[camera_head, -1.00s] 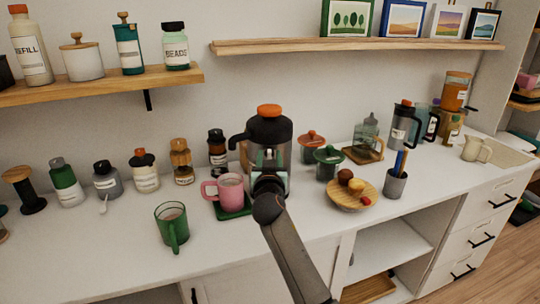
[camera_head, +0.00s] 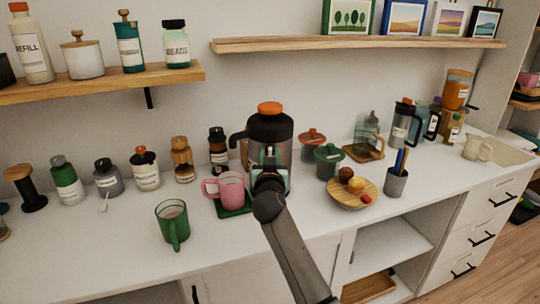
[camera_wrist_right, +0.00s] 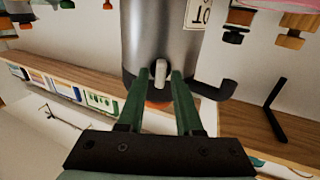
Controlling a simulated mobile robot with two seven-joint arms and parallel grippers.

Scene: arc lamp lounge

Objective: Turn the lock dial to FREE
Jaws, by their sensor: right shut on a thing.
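The steel dispenser (camera_head: 281,154) with a black upper part and an orange top (camera_head: 269,108) stands on the white counter. In the upside-down right wrist view, its steel body (camera_wrist_right: 160,30) fills the upper middle. A small pale upright dial (camera_wrist_right: 160,69) is on its front, near the dark band. My right gripper (camera_wrist_right: 160,74) has its two green fingers on either side of this dial and is shut on it. In the head view, my right gripper (camera_head: 268,163) is at the dispenser's front and hides the dial. I cannot read a FREE mark. My left gripper is not in view.
A pink mug (camera_head: 230,188) on a green mat stands close left of my right gripper. A green mug (camera_head: 173,224) is nearer the front edge. Green and orange-lidded jars and a wooden plate (camera_head: 341,197) of food are to the right. Shelves hang above.

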